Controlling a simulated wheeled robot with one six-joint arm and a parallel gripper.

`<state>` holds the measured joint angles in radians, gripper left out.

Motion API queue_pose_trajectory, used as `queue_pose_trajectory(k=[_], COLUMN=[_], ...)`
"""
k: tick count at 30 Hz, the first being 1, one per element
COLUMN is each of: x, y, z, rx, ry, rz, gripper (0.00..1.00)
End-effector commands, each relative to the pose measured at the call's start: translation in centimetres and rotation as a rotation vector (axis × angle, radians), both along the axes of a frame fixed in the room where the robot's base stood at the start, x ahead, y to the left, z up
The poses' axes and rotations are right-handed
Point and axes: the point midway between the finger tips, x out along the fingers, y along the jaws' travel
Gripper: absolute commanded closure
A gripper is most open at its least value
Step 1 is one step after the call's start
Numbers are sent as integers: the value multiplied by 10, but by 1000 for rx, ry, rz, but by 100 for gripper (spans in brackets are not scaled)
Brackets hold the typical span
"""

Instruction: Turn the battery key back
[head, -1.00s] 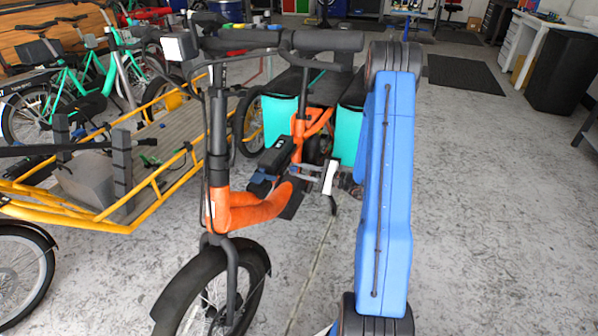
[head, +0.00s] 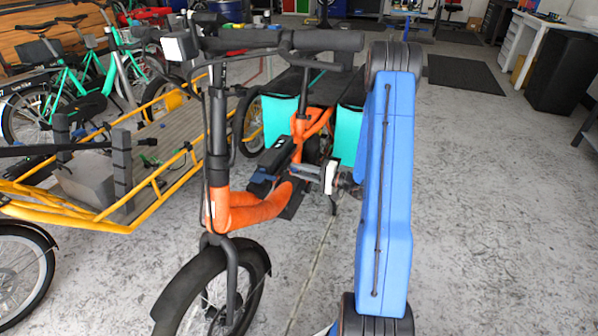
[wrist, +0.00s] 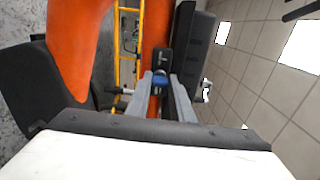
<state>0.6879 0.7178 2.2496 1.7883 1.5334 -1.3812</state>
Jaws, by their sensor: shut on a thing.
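The orange cargo bike (head: 240,207) stands upright in front of me. Its black battery (head: 276,155) sits along the orange frame, and it shows at the upper right of the wrist view (wrist: 193,45). My gripper (head: 300,168) reaches in from the right beside the battery. In the wrist view my grey fingers (wrist: 160,82) are shut on the small blue battery key (wrist: 160,80). The key sits at a dark lock piece (wrist: 163,59) beside the orange tube. The fingers cover part of the key, and its exact turn angle is hard to tell.
Teal side panels (head: 281,119) hang at the bike's rear. A yellow cargo bike (head: 95,217) with a grey box stands close on the left, with green bikes behind it. The concrete floor on the right (head: 500,200) is clear.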

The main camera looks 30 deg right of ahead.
Motion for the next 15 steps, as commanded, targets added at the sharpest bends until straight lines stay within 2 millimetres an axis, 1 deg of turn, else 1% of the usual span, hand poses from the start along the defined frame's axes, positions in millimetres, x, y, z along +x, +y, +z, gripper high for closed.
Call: queue_pose_trajectory(k=[15], x=[-1], y=[1], z=[-2], rx=[-28], ry=[-18], rz=[1], gripper=[100])
